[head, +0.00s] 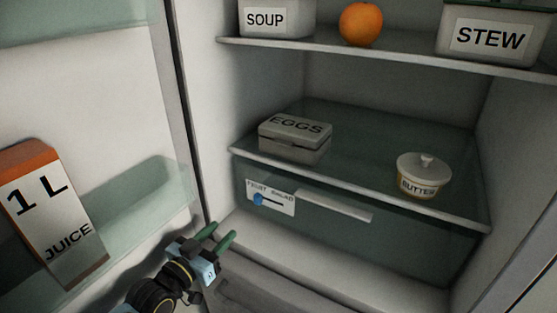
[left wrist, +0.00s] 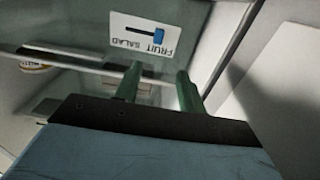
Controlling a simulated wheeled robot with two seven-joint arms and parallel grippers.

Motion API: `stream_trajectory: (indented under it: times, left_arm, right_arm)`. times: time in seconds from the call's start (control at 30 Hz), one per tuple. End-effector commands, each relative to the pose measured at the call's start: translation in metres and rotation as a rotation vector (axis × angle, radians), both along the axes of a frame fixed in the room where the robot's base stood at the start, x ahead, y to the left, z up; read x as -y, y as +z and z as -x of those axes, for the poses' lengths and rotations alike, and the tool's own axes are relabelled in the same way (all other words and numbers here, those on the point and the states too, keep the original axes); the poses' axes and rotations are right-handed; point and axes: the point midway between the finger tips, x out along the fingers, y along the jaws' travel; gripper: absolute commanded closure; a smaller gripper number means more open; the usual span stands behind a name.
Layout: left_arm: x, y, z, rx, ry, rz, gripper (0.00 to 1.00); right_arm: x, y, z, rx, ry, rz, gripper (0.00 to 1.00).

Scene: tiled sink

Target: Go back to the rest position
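My left gripper (head: 222,238) is in front of the open fridge, low at its left side, near the drawer. Its two green fingers stand apart with nothing between them. In the left wrist view the gripper (left wrist: 160,85) also shows its fingers apart, with the fruit salad label (left wrist: 145,35) beyond them. My right gripper is in neither view.
The drawer (head: 400,235) sits below a shelf with an egg box (head: 294,140) and a butter dish (head: 424,176). Above are a soup container (head: 272,18), an orange (head: 361,23) and a stew container (head: 490,36). A juice carton (head: 50,215) stands in the door at left.

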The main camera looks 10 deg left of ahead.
Motion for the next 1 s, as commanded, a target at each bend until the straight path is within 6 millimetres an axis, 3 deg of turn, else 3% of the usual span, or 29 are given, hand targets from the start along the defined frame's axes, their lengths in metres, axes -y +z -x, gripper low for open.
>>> stream_trajectory:
  times: [0.17, 0.33, 0.47, 0.57, 0.77, 0.9, 1.0]
  left_arm:
    - [-0.007, -0.017, 0.001, -0.039, 0.024, -0.011, 0.6]
    - [-0.024, -0.076, 0.016, -0.166, 0.089, -0.053, 0.6]
    - [-0.036, -0.137, 0.048, -0.301, 0.132, -0.101, 0.6]
    - [-0.039, -0.182, 0.085, -0.413, 0.15, -0.139, 0.6]
    - [-0.045, -0.288, 0.182, -0.722, 0.159, -0.241, 0.6]
    - [-0.052, -0.352, 0.267, -0.992, 0.151, -0.329, 0.6]
    - [-0.055, -0.382, 0.328, -1.163, 0.137, -0.383, 0.6]
  right_arm:
    - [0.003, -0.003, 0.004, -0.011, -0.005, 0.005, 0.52]
    - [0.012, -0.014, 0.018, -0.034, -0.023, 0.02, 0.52]
    - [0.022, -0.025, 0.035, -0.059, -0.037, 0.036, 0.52]
    - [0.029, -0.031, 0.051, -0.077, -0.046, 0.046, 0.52]
    - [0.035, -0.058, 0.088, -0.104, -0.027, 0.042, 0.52]
    - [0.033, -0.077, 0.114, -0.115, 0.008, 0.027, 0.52]
    - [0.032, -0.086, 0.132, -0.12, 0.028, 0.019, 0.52]
